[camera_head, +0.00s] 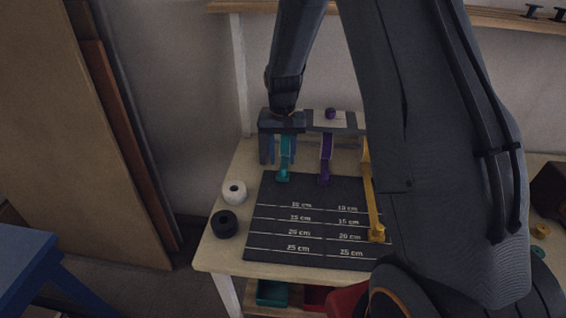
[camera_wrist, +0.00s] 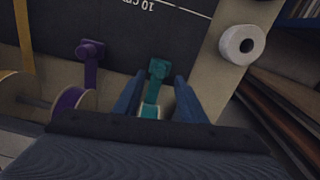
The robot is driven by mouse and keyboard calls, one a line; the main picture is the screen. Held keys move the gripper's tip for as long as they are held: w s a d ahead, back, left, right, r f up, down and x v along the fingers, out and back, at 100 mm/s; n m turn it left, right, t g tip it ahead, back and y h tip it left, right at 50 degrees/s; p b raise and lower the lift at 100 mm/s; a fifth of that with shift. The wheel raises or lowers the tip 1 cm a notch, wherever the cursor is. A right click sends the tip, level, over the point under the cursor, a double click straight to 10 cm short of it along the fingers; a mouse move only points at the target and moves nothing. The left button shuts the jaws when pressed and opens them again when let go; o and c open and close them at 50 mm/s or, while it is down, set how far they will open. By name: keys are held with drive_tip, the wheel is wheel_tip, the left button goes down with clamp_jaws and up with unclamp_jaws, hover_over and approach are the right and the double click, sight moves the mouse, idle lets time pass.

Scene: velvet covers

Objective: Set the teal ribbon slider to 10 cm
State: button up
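The teal ribbon (camera_head: 286,157) hangs from the rack at the back of the table. Its teal slider (camera_head: 282,176) lies at the back edge of the dark measuring mat (camera_head: 270,232), on the rack side of the 10 cm line. In the wrist view, the teal slider (camera_wrist: 159,68) shows between and just beyond the fingertips. My gripper (camera_wrist: 158,80) is open, with one blue finger on each side of the teal ribbon and a visible gap to both. In the head view, the gripper (camera_head: 281,162) is at the rack, partly hidden by my arm.
A purple ribbon (camera_head: 325,158) with its slider lies beside the teal one. A yellow ribbon (camera_head: 369,185) reaches down to about the 20 cm line. A white roll (camera_head: 234,192) and a black roll (camera_head: 224,224) stand left of the mat. My arm hides the table's right part.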

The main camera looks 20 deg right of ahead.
sight(283, 168)
drive_tip(key=shift+f+p, duration=0.5)
drive_tip(key=shift+f, duration=1.4)
clamp_jaws()
